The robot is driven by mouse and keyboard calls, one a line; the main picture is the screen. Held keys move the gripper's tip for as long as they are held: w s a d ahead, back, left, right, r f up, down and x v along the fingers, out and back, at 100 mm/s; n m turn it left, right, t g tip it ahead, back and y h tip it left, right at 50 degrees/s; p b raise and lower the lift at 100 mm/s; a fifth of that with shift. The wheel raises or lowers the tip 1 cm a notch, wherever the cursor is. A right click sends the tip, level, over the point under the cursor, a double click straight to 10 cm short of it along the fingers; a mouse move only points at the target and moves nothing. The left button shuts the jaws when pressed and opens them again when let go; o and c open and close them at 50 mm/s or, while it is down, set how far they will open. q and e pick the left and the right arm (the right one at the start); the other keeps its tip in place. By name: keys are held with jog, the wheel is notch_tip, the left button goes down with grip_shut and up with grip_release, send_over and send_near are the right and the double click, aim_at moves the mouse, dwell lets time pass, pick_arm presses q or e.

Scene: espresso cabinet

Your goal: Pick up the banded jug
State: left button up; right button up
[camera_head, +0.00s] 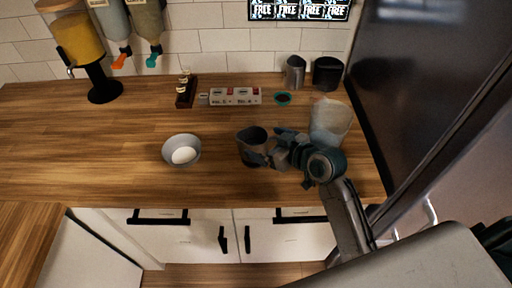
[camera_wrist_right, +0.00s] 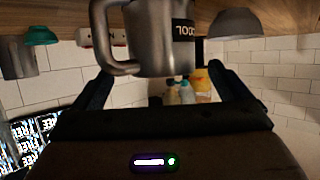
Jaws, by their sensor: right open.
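The banded jug (camera_head: 249,135) is a grey metal jug standing on the wooden counter, right of the bowl. In the right wrist view, which is upside down, the jug (camera_wrist_right: 150,35) shows a handle at its left and a dark band with pale lettering at its right. My right gripper (camera_head: 266,152) is at the jug's right side in the head view, low over the counter. Its fingers are spread apart, with the jug ahead of or between the tips; contact cannot be told. The gripper partly hides the jug in the head view. My left gripper is not in view.
A metal bowl (camera_head: 182,138) with something white stands left of the jug. A translucent container (camera_head: 330,118) is close behind my right wrist. The left counter is clear.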

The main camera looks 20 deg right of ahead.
aim_at(246, 134)
jog(key=x, duration=0.1)
jog(key=p+x, duration=0.1)
jog(key=x, duration=0.1)
jog(key=p+x, duration=0.1)
jog(key=shift+w+a+r, duration=0.25)
jog(key=shift+w+a, duration=0.05)
jog(key=shift+a, duration=0.05)
jog(key=shift+s+d, duration=0.1)
jog(key=shift+c, duration=0.4)
jog(key=c, duration=1.4)
pick_arm(q)
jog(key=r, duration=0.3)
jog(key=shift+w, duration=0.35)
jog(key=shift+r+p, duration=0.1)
jog(key=shift+p, duration=0.2)
pick_arm(e)
jog(key=shift+r, duration=0.15)
